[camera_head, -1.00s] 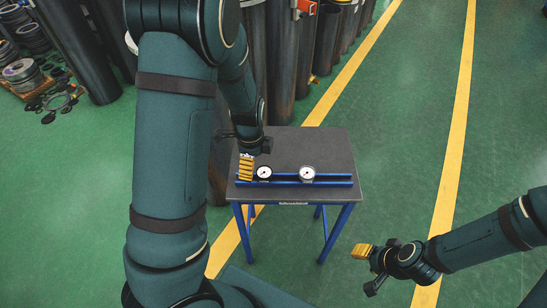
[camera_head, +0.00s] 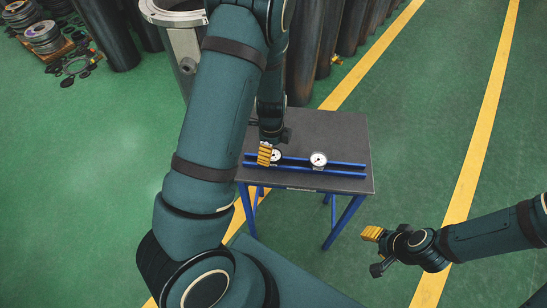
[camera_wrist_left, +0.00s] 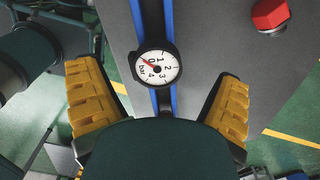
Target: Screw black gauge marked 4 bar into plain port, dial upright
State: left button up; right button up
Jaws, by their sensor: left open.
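The black-rimmed gauge (camera_head: 277,156) lies face up across the blue rails on the table. In the left wrist view this gauge (camera_wrist_left: 157,67) has a white dial reading up to 4 and marked bar. My left gripper (camera_head: 265,153) is just left of it in the head view. In the wrist view the yellow fingers of my left gripper (camera_wrist_left: 157,88) are wide apart, one on each side of the gauge, not touching it. A grey flanged cylinder (camera_head: 183,45) stands behind my left arm, with a small round port (camera_head: 187,66) on its side. My right gripper (camera_head: 373,234) hangs off the table's front right.
A second, light-rimmed gauge (camera_head: 318,159) lies on the blue rails (camera_head: 345,174) to the right. A red hexagonal piece (camera_wrist_left: 269,14) shows in the wrist view. Dark cylinders (camera_head: 306,50) stand behind the table.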

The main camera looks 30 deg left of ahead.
aim_at(272, 158)
pick_arm(q)
notch_tip(272, 158, down, 5)
jog(key=shift+d+b, duration=0.15)
jog(key=shift+b, duration=0.2)
jog(key=c, duration=1.4)
